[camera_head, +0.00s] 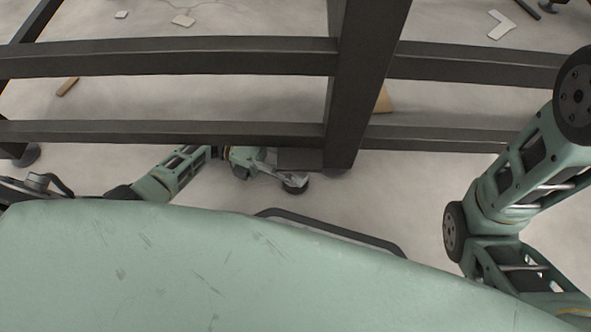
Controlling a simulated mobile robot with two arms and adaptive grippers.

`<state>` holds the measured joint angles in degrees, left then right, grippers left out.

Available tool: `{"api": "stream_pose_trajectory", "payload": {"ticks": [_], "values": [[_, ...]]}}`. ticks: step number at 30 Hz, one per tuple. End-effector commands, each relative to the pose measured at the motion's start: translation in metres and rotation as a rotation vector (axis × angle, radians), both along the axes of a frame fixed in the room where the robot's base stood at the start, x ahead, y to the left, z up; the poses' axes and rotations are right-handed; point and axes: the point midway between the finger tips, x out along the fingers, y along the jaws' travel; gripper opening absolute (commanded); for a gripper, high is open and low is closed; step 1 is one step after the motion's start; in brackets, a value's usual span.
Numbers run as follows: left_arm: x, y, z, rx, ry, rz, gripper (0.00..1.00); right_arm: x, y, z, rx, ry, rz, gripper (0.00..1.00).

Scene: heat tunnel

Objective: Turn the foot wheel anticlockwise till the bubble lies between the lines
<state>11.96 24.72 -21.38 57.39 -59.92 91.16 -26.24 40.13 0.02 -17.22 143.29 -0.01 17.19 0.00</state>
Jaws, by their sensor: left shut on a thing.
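My left gripper (288,180) is low by the floor, beside the foot of the dark middle post. It is shut on a dark round thing at its fingertips, which looks like the foot wheel (296,188). The fingers cover part of the wheel, so its turn cannot be read. A grey plate or box (300,158) sits just above the wheel, against the post. No bubble or lines can be made out from here. My right arm shows at the right, but its gripper is out of view.
The dark frame's post (360,70) and its upper rail (170,57) and lower rail (160,132) stand in front of me. Another foot (26,155) is at far left. Flat scraps, such as a white angled piece (501,24), lie on the pale floor behind the frame.

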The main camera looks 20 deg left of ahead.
Motion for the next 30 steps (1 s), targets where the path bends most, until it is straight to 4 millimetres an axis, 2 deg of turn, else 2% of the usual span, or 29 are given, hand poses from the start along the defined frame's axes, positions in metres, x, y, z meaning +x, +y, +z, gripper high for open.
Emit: {"api": "stream_pose_trajectory", "payload": {"ticks": [7, 18, 30], "values": [[-0.001, 0.001, 0.003, 0.003, 0.004, 0.090, 0.00, 0.000, 0.000, 0.018, 0.000, 0.000, 0.000, 0.00], [-0.002, 0.001, 0.003, 0.004, 0.005, 0.341, 0.00, 0.000, 0.000, 0.052, 0.000, 0.001, -0.001, 0.00], [0.000, 0.001, 0.000, 0.003, 0.002, 0.505, 0.00, 0.001, 0.000, 0.067, 0.000, 0.001, -0.001, 0.00]]}}
